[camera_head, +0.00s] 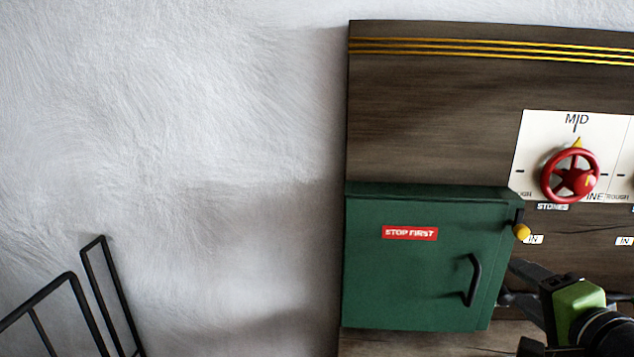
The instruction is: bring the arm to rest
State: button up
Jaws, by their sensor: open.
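My gripper (520,300) is at the lower right in the head view, with a green and black body and dark fingers. It is open, and I see nothing between the fingers. It is close to the right edge of a green metal box (410,275) with a black handle (472,280) and a red "STOP FIRST" label (410,233). I cannot tell whether the fingers touch the box. The rest of my arm runs out of the picture at the lower right.
A dark wooden panel (430,110) carries the box. A red handwheel (569,176) on a white dial plate (540,135) has its yellow pointer near "MID". A yellow knob (522,232) sits beside the box. A black metal frame (75,290) stands lower left against a white wall (170,130).

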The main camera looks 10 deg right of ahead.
jog(key=a+f+n+g+y+p, duration=0.25)
jog(key=a+n, duration=0.25)
jog(key=a, duration=0.5)
jog(key=a+f+n+g+y+p, duration=0.1)
jog(key=a+n+g+p, duration=0.15)
jog(key=a+n, duration=0.45)
jog(key=s+a+f+n+g+h+p, duration=0.1)
jog(key=s+a+n+g, duration=0.3)
jog(key=s, duration=0.6)
jog(key=shift+s+a+f, duration=0.15)
jog(key=shift+a+f, duration=0.4)
jog(key=shift+a, duration=0.7)
